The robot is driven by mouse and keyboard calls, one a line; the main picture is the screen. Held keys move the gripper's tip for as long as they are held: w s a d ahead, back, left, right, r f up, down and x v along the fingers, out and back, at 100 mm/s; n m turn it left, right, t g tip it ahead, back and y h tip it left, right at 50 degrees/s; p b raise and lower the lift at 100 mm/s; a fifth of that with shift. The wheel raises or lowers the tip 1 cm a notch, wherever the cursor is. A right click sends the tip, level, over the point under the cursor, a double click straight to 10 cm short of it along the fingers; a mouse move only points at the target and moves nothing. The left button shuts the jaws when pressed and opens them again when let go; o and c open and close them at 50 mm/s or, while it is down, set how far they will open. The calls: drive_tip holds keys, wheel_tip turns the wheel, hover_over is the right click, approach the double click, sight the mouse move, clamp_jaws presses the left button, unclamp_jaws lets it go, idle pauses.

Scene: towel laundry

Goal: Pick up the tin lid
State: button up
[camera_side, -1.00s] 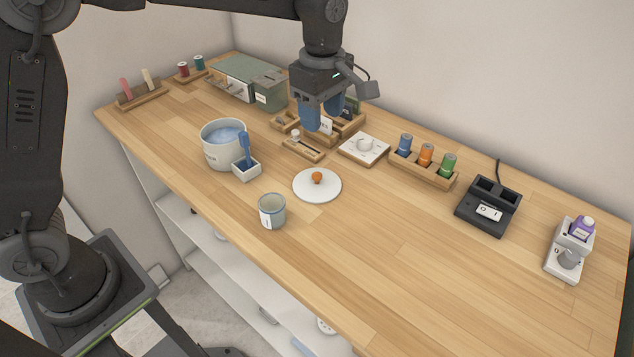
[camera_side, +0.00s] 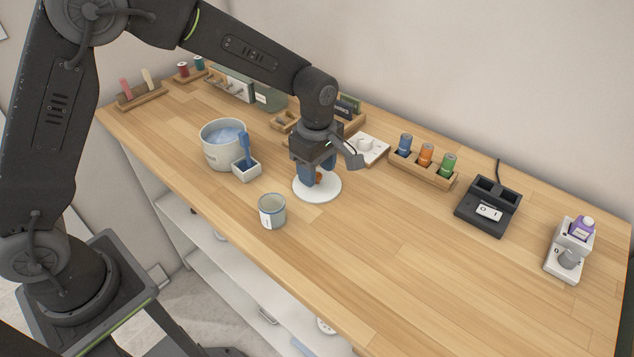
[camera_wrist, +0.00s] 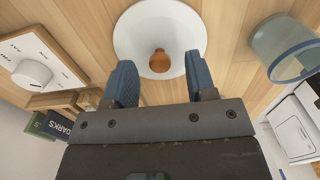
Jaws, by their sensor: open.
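The tin lid (camera_side: 327,192) is a white round disc with an orange-brown knob, lying flat on the wooden bench. It also shows in the wrist view (camera_wrist: 135,33), with its knob (camera_wrist: 160,61) between and just beyond the two blue fingertips. My gripper (camera_side: 311,176) is low over the lid, its fingers around the knob's position in the side view, partly hiding it. In the wrist view my gripper (camera_wrist: 160,77) is open, with a gap on both sides of the knob. I cannot tell whether the fingertips touch the lid.
An open tin (camera_side: 272,211) stands just in front-left of the lid. A water pot (camera_side: 221,153) and a small white holder with a blue brush (camera_side: 246,171) are to the left. A white dial box (camera_side: 372,152) is behind. The bench to the right front is clear.

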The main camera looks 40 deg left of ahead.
drive_tip(key=shift+f, duration=0.5)
clamp_jaws()
